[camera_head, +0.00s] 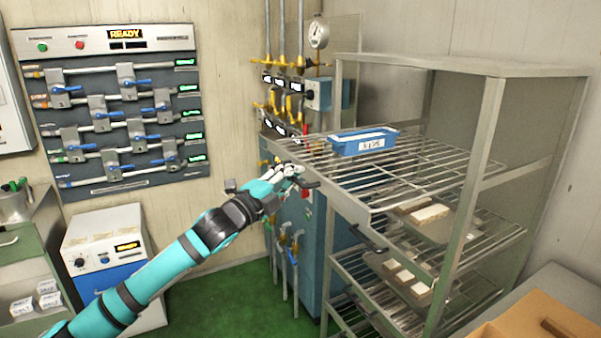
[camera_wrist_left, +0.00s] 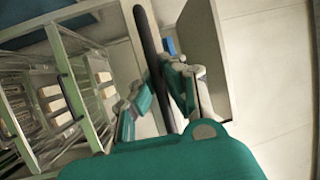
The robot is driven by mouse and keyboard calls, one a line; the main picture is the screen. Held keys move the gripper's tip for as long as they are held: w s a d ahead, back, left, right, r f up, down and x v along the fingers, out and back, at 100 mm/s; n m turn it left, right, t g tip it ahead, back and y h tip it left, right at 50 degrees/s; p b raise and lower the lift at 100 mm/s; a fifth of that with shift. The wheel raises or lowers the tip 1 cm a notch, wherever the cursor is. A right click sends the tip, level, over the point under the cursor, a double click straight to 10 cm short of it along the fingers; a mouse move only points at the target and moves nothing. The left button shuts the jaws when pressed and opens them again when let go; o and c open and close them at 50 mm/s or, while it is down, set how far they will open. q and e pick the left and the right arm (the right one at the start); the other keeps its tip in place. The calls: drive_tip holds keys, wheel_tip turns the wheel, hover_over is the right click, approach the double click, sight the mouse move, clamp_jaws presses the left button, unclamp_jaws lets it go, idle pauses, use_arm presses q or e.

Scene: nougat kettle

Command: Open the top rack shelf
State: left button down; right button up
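The top rack shelf (camera_head: 345,172) is a wire shelf with a metal front edge, standing out to the left past the rack's posts and farther out than the shelves below. A blue labelled tray (camera_head: 362,141) sits on it. My left gripper (camera_head: 292,177) is at its dark handle (camera_head: 308,183). In the left wrist view the handle (camera_wrist_left: 150,45) is a dark bar between the fingers of my left gripper (camera_wrist_left: 160,95), which look closed on it. The exact contact is partly hidden. My right gripper is not in view.
The rack (camera_head: 480,130) has lower shelves with trays of pale blocks (camera_head: 430,213) and dark handles (camera_head: 368,238). Blue equipment and pipes (camera_head: 283,120) stand behind. A cardboard box (camera_head: 540,325) is at lower right. Green floor (camera_head: 240,300) is open left of the rack.

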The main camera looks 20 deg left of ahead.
use_arm(q)
drive_tip(key=c, duration=1.4)
unclamp_jaws()
drive_tip(key=shift+f, duration=0.1)
drive_tip(key=shift+v, duration=5.95)
drive_tip(key=shift+a, duration=0.1)
